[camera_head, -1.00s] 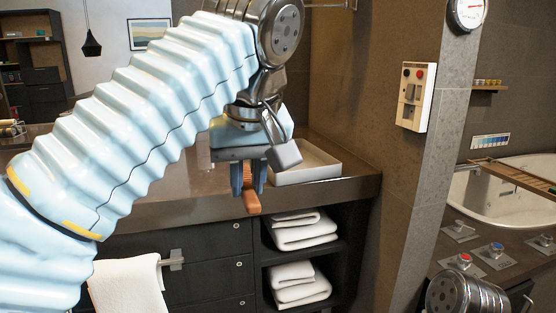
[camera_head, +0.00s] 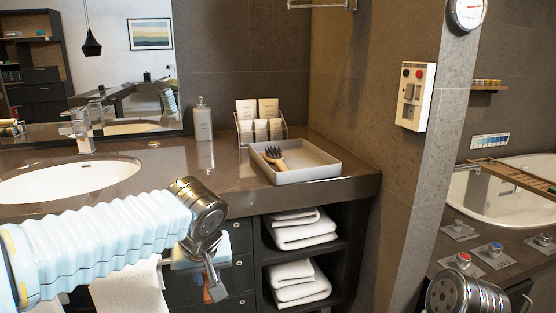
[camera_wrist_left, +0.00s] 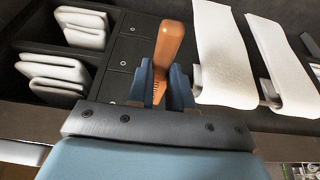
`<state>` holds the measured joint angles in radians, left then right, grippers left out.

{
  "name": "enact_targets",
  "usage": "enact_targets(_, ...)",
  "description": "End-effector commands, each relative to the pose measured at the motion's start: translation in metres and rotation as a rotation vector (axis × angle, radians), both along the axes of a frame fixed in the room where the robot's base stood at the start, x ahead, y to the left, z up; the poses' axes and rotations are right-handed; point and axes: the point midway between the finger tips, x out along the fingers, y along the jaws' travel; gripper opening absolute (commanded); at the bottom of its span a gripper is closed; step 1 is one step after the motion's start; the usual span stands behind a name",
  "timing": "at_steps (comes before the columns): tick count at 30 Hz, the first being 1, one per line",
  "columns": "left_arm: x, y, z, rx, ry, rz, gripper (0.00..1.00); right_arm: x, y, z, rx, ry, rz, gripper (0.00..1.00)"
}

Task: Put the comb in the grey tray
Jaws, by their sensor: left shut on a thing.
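The grey tray (camera_head: 306,174) stands on the counter near its right end. A brush with dark bristles and a wooden handle (camera_head: 279,164) lies in it. My left gripper (camera_wrist_left: 162,78) is shut on the comb (camera_wrist_left: 170,45), whose orange-brown handle sticks out past the fingers in the left wrist view. In the head view the comb (camera_head: 207,296) shows only partly, behind my left wrist. The gripper is below the counter top, in front of the drawers, left of and lower than the tray. My right gripper is out of view.
A holder with cards (camera_head: 262,128) and a soap bottle (camera_head: 203,120) stand behind the tray. The sink (camera_head: 70,180) is at left. Folded towels (camera_head: 300,230) fill the shelves below the tray. White towels (camera_wrist_left: 222,50) hang beside the drawers. The counter edge (camera_head: 330,190) lies between gripper and tray.

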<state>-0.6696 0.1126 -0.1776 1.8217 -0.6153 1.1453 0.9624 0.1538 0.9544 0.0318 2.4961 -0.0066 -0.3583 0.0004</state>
Motion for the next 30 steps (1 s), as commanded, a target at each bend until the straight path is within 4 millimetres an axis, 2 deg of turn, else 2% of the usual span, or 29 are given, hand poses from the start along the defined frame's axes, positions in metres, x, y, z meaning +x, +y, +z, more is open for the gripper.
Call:
enact_targets(1,0.006,0.013,-0.029,0.005,0.009,0.005,0.0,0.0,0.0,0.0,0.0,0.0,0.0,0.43)
enact_targets(3,0.014,0.026,-0.061,0.005,0.01,0.007,0.0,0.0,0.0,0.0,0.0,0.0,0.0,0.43)
enact_targets(9,0.034,0.052,-0.128,0.004,0.006,0.008,0.0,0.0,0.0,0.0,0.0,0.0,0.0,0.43)
enact_targets(13,0.043,0.065,-0.162,0.003,0.005,0.01,0.0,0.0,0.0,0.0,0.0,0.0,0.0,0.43)
enact_targets(24,0.043,0.063,-0.163,0.002,0.002,-0.003,0.0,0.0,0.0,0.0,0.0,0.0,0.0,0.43)
enact_targets(26,0.04,0.064,-0.175,0.005,0.007,-0.04,0.0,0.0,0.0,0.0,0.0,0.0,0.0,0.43)
enact_targets(30,0.03,0.065,-0.22,0.005,0.011,-0.196,0.0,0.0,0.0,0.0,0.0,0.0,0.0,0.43)
